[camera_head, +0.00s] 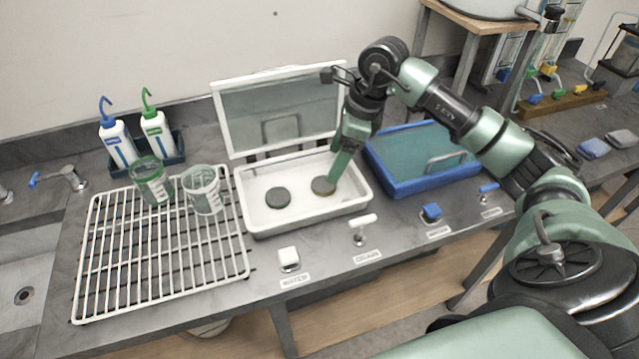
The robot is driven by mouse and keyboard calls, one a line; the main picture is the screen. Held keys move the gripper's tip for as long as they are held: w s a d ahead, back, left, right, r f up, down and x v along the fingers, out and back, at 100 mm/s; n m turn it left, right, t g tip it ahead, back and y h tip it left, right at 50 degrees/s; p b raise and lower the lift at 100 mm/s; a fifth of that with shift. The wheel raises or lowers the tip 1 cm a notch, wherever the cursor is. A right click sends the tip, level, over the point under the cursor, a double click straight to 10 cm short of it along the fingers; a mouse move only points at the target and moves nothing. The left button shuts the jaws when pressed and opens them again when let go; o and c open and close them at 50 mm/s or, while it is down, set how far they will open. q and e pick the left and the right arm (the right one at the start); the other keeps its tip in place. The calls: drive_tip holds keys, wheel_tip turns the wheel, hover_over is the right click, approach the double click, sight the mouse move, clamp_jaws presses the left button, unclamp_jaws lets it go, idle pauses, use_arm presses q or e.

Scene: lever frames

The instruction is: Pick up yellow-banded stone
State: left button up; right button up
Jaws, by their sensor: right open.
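Two dark round stones lie flat in the open white tray (258,229). The right-hand one, the yellow-banded stone (322,187), has a yellowish rim. The left one (278,198) looks dark green-grey. My right gripper (334,177) reaches down into the tray, with its green fingers pointing down at the right edge of the yellow-banded stone. It is open and holds nothing; I cannot tell whether a finger touches the stone. My left gripper is not in view.
The tray's hinged lid (280,112) stands raised behind it. A blue-framed tray (415,188) is to the right. A white wire rack (160,250) with two beakers is to the left. Wash bottles (118,143) stand behind. White and blue knobs line the counter front.

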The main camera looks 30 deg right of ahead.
sight(324, 184)
drive_tip(key=shift+f, duration=0.4)
drive_tip(key=p+x, duration=0.2)
drive_tip(key=x, duration=0.3)
drive_tip(key=shift+w+f, duration=0.15)
drive_tip(key=shift+f, duration=0.1)
drive_tip(key=shift+a+f, duration=0.1)
drive_tip(key=shift+f, duration=0.4)
drive_tip(key=shift+w, duration=0.1)
drive_tip(key=c, duration=1.4)
drive_tip(key=shift+c, duration=0.5)
drive_tip(key=shift+r, duration=0.15)
